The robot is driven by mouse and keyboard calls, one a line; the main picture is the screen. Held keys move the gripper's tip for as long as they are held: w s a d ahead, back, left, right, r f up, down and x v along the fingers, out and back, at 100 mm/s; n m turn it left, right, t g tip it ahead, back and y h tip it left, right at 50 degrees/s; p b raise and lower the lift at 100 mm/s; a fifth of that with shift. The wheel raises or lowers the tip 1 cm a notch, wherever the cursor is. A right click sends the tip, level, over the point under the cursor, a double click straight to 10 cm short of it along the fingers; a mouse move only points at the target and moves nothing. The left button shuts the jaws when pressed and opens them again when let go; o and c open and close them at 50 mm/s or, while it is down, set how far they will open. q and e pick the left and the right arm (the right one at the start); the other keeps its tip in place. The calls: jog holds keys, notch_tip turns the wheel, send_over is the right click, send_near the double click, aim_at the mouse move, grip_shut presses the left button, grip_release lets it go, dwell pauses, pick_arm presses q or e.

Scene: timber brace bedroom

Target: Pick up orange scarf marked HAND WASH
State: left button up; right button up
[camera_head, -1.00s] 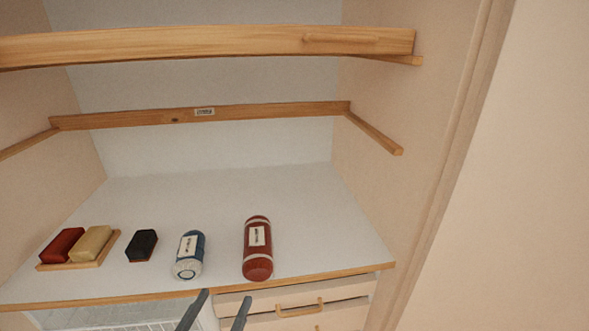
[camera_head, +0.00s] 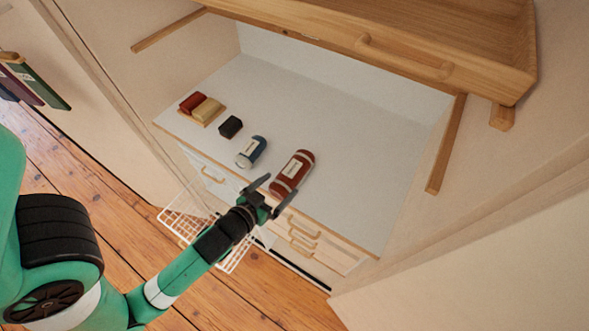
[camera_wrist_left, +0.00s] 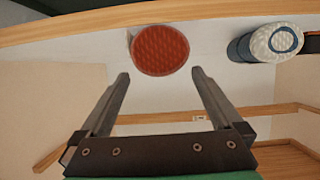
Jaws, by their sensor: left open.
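A rust-red roll (camera_head: 292,173) with pale bands and a white label lies on the white shelf top (camera_head: 345,160); it is the closest match to the orange scarf, but the label is too small to read. My left gripper (camera_head: 275,188) is open and empty at the roll's near end. In the left wrist view, the roll's round, textured orange-red end (camera_wrist_left: 160,50) shows just beyond and between the open fingertips (camera_wrist_left: 160,73). The rest of the roll is hidden behind that end there. My right gripper is not in view.
A blue-and-white roll (camera_head: 252,152) lies left of the red roll. Farther left are a black block (camera_head: 230,127) and a wooden tray (camera_head: 213,122) with red and tan blocks. A wooden shelf (camera_head: 440,68) overhangs. Drawers (camera_head: 318,246) and a white wire basket (camera_head: 184,215) are below.

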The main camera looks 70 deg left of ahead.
aim_at(290, 175)
pick_arm(q)
jog(key=shift+x, duration=0.95)
jog(key=shift+w+a+f, duration=0.1)
jog(key=shift+w+a, duration=0.1)
jog(key=p+x, duration=0.1)
jog(key=x, duration=0.3)
jog(key=shift+w+a+f, duration=0.1)
jog(key=shift+w+a, duration=0.1)
jog(key=c, duration=1.3)
